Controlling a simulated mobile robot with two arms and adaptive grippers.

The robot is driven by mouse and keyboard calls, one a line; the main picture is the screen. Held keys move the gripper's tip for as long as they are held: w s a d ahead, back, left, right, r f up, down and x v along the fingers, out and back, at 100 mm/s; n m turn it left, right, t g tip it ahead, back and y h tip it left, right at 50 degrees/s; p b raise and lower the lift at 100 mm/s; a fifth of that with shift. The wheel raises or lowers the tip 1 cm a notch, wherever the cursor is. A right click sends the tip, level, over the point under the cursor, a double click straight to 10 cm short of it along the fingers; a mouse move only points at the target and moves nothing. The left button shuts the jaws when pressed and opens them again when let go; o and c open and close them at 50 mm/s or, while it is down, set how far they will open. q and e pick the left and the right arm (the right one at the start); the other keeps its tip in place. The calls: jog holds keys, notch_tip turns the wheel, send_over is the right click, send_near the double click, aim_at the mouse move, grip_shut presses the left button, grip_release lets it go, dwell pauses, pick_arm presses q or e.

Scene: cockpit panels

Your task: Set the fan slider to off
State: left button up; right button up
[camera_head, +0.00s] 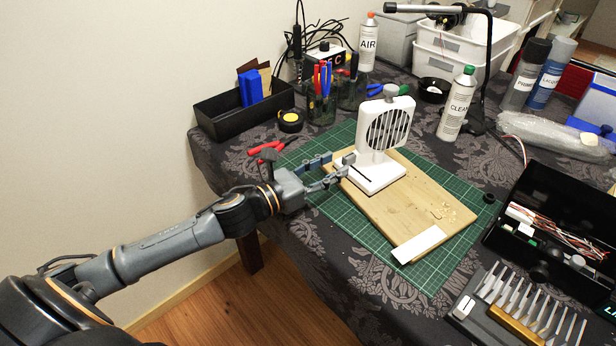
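A white fan (386,128) with a round dark grille stands upright on a wooden board (425,200). Its flat white base (383,180) reaches toward the left and has a dark slot (364,173) on top. The slider knob and its setting are too small to make out. My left gripper (338,162) comes in from the left at the left end of the base, with its two fingers apart. The finger nearer the camera overlaps the base's edge in the picture; I cannot tell whether it touches. My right gripper is not in view.
A green cutting mat (335,212) lies under the board. A white strip (418,244) lies on the board's front edge. Red-handled pliers (268,150) lie behind my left gripper. A spray can (457,104) stands right of the fan. An open black case (560,215) is at the right.

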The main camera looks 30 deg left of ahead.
pick_arm(q)
jog(key=shift+v, duration=3.1)
